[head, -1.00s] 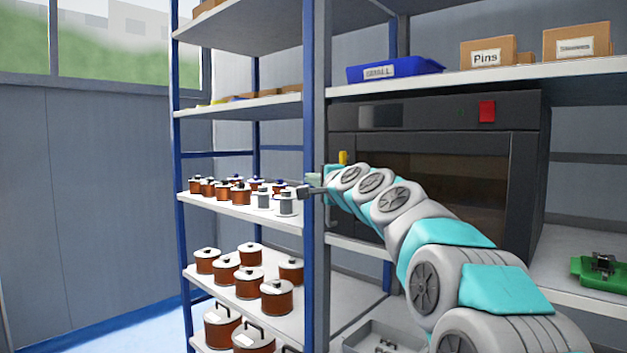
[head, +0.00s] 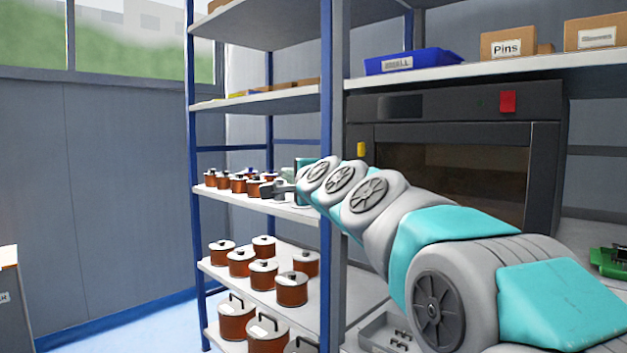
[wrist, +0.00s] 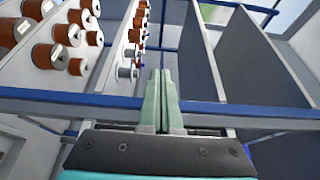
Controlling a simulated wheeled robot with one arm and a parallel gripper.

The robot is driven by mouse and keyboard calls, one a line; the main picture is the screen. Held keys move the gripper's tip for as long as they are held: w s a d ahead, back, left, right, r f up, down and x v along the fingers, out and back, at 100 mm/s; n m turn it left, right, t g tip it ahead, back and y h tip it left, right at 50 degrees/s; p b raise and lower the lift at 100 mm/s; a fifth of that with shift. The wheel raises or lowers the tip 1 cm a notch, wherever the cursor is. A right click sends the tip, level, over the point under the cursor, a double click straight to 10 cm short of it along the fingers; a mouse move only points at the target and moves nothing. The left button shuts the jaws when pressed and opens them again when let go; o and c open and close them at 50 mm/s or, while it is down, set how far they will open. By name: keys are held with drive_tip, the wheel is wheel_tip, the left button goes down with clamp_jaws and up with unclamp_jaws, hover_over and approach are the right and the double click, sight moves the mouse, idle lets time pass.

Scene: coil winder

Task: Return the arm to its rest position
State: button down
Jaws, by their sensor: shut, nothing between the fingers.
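My gripper (wrist: 162,100) is shut and empty, its two pale green fingers pressed together in the wrist view. In the head view my gripper (head: 268,188) is at the far end of my outstretched arm, in front of the middle shelf (head: 222,196). The arm comes in from the lower right, across the front of the rack. Small copper coils (head: 222,181) stand on the middle shelf beside the gripper; the wrist itself hides part of that shelf.
Larger copper coils (head: 292,288) stand on lower shelves. A blue rack post (head: 326,120) is close to my wrist. A black oven (head: 450,130) is behind my arm. A blue bin (head: 413,61) and a Pins box (head: 509,46) sit above. The floor at left is clear.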

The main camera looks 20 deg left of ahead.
drive_tip(key=s+d+f+n+g+h, duration=0.2)
drive_tip(key=s+d+f, duration=0.3)
drive_tip(key=d+f, duration=0.35)
drive_tip(key=s+d+f+n+g+h, duration=0.35)
drive_tip(key=d+f, duration=0.35)
drive_tip(key=f, duration=0.3)
drive_tip(key=s+d+f+n+g+h, duration=0.1)
drive_tip(key=s+d+f+g+h, duration=0.1)
drive_tip(key=s+d+f, duration=0.55)
drive_tip(key=s+d+f+n+g+h, duration=0.1)
drive_tip(key=s+d+f+g, duration=0.1)
drive_tip(key=s+d+f, duration=0.4)
drive_tip(key=s+d+f+n+g+h, duration=0.1)
drive_tip(key=s+d+f+g+h, duration=0.1)
drive_tip(key=s+d+f, duration=0.3)
drive_tip(key=s+d+f+n+g+h, duration=0.1)
drive_tip(key=s+d+f+g, duration=0.2)
drive_tip(key=s+d+f, duration=0.3)
drive_tip(key=s+d, duration=0.4)
drive_tip(key=s, duration=0.6)
drive_tip(key=shift+f+g, duration=0.35)
drive_tip(key=c, duration=1.6)
unclamp_jaws()
drive_tip(key=shift+h, duration=0.25)
